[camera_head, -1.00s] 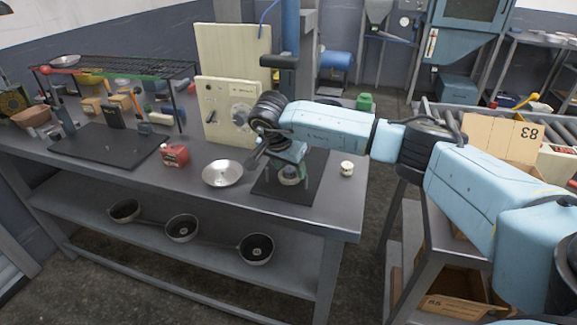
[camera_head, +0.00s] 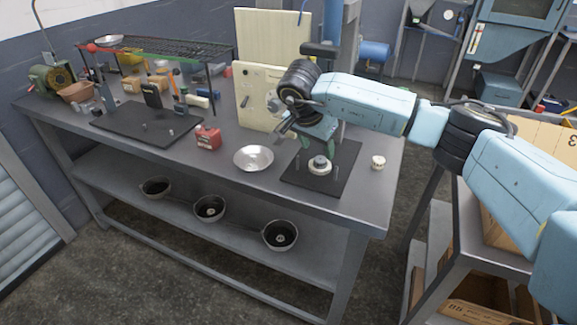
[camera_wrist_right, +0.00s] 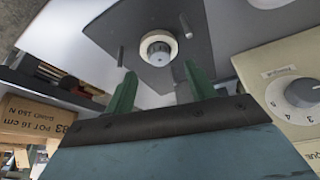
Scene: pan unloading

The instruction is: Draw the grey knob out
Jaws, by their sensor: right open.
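A small grey knob (camera_wrist_right: 159,54) sits inside a white ring (camera_wrist_right: 145,39) on a dark plate in the right wrist view. In the head view the knob (camera_head: 320,161) and ring stand on the black plate (camera_head: 343,159) at the right end of the bench. My right gripper (camera_wrist_right: 160,82) is open, with its two green fingers apart and empty. The knob shows beyond the fingertips, between them. In the head view the gripper (camera_head: 309,146) is just above and behind the ring. My left gripper is not in view.
A cream panel (camera_head: 251,103) with a grey dial (camera_wrist_right: 303,92) stands close behind the gripper. A metal dish (camera_head: 253,158), a red can (camera_head: 208,138) and a small white round piece (camera_head: 378,162) are on the bench. Thin pins stand beside the ring. Pans (camera_head: 280,236) are on the lower shelf.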

